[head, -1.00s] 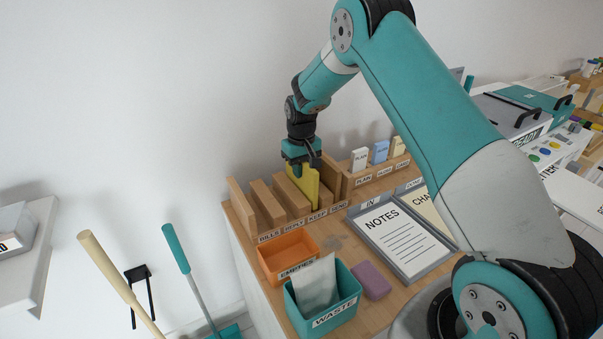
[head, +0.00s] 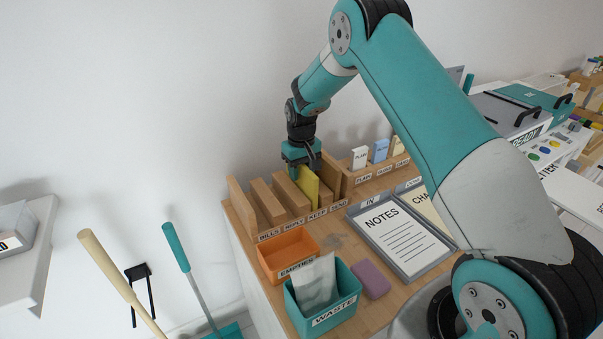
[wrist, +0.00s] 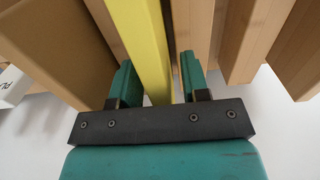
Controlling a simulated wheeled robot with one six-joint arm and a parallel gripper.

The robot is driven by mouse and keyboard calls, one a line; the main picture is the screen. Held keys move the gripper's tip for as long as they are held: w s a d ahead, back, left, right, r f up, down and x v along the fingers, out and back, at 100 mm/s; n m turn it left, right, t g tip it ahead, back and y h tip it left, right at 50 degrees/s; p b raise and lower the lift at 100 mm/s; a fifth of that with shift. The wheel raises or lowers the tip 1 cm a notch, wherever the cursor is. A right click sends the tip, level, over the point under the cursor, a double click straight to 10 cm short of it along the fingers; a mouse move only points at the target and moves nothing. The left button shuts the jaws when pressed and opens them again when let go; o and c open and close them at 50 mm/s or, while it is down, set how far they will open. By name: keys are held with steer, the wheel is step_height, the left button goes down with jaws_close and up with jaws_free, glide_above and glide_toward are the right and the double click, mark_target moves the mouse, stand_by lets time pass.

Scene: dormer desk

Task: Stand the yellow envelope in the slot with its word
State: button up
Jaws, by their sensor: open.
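The yellow envelope (head: 309,186) stands upright in the wooden sorter rack (head: 240,207), between two dividers. It appears to be in the slot behind the KEEP label (head: 318,216). No word on the envelope can be read. My gripper (head: 302,171) is over the top of the envelope. In the wrist view, its two teal fingers (wrist: 159,78) are open on either side of the yellow envelope (wrist: 140,45), with a gap visible on each side. The envelope's lower part is hidden in the rack.
The rack's other labels read BILLS, REPLY and SEND. A card box (head: 378,176) stands right of the rack. In front are an orange tray (head: 285,262), a teal WASTE bin (head: 337,313), a purple block (head: 371,279) and a NOTES tray (head: 409,268). A wall rises behind.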

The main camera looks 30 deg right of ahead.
step_height(320, 180, up, 11)
steer(key=shift+f+b, duration=0.15)
steer(key=shift+b, duration=0.4)
steer(key=s+a+r+n+y, duration=0.1)
steer(key=s+a+r+n, duration=0.1)
steer(key=s+a+r, duration=0.45)
steer(key=s+a+r+n+y, duration=0.15)
steer(key=s+a+r, duration=0.25)
steer(key=s+a, duration=0.4)
steer(key=s+a+n+y, duration=0.1)
steer(key=s+a, duration=0.1)
steer(key=s, duration=0.9)
steer(key=s+a+r+n, duration=0.1)
steer(key=s+a+n, duration=0.1)
steer(key=s, duration=0.9)
steer(key=shift+a+y, duration=0.35)
steer(key=shift+a, duration=0.45)
steer(key=shift+r+n, duration=0.1)
steer(key=shift+n, duration=0.15)
steer(key=shift+w+r+p, duration=0.1)
steer(key=shift+r+p, duration=0.8)
steer(key=shift+p, duration=0.05)
